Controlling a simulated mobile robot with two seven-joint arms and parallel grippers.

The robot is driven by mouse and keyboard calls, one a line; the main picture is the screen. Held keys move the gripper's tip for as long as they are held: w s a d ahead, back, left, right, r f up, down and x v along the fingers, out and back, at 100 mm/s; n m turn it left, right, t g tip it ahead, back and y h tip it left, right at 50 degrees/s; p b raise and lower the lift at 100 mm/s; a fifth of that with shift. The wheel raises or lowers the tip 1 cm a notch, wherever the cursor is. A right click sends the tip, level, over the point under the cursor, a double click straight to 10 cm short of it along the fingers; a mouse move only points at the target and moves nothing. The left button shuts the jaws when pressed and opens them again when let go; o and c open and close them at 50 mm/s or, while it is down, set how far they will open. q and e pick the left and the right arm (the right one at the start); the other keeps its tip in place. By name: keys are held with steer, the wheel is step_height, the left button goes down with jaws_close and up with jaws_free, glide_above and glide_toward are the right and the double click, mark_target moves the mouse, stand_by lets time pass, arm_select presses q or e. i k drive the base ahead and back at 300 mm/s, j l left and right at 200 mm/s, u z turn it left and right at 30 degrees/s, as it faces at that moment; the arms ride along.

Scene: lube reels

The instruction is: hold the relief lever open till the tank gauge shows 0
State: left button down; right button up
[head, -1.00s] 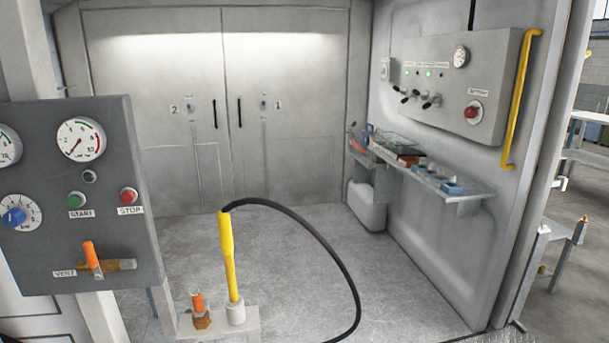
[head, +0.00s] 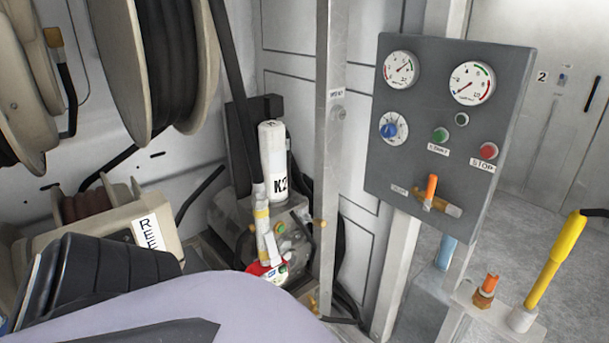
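A dark grey panel (head: 440,150) stands right of centre. Low on it is an orange-handled lever (head: 430,188), upright on a brass valve body, beside a small label. I see no lever labelled relief. The right gauge's needle points to lower left. The left gauge's needle seems to point to upper right. Their labels are too small to read, so I cannot tell which is the tank gauge. Neither gripper shows, and nothing touches the orange lever.
Hose reels (head: 165,60) fill the left. A yellow handle (head: 556,260) stands lower right.

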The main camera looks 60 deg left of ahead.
mark_target(322, 223)
steer(key=j+u, duration=0.1)
steer(key=u, duration=0.35)
steer(key=i+u, duration=0.1)
steer(key=u, duration=0.35)
steer(key=i+u, duration=0.1)
steer(key=u, duration=0.8)
steer(key=i+j, duration=0.05)
